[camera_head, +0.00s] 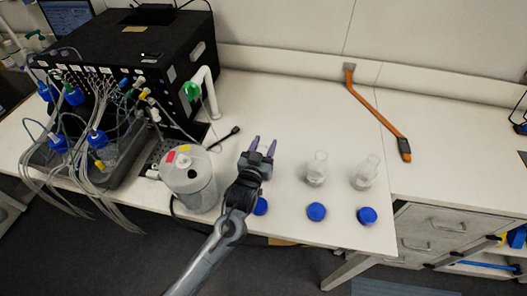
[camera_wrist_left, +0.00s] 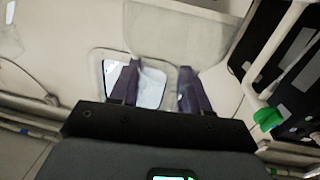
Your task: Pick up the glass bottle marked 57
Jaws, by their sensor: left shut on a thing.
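My left gripper (camera_head: 263,147) is over the table, left of two clear glass bottles. In the left wrist view its purple fingers (camera_wrist_left: 161,74) are on either side of a clear glass bottle (camera_wrist_left: 150,90), and the gripper is shut on it. That held bottle can hardly be made out in the head view. The middle glass bottle (camera_head: 317,169) and the right glass bottle (camera_head: 365,173) stand upright on the table, uncapped. No number can be read on any bottle, so I cannot tell which is marked 57. My right gripper is not in view.
Blue caps lie at the table's front: one by my arm (camera_head: 261,206), one in the middle (camera_head: 316,211), one at right (camera_head: 367,215). A grey-white canister (camera_head: 189,182) and a black machine (camera_head: 150,65) with tubes stand at left. An orange-handled tool (camera_head: 376,112) lies at back right.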

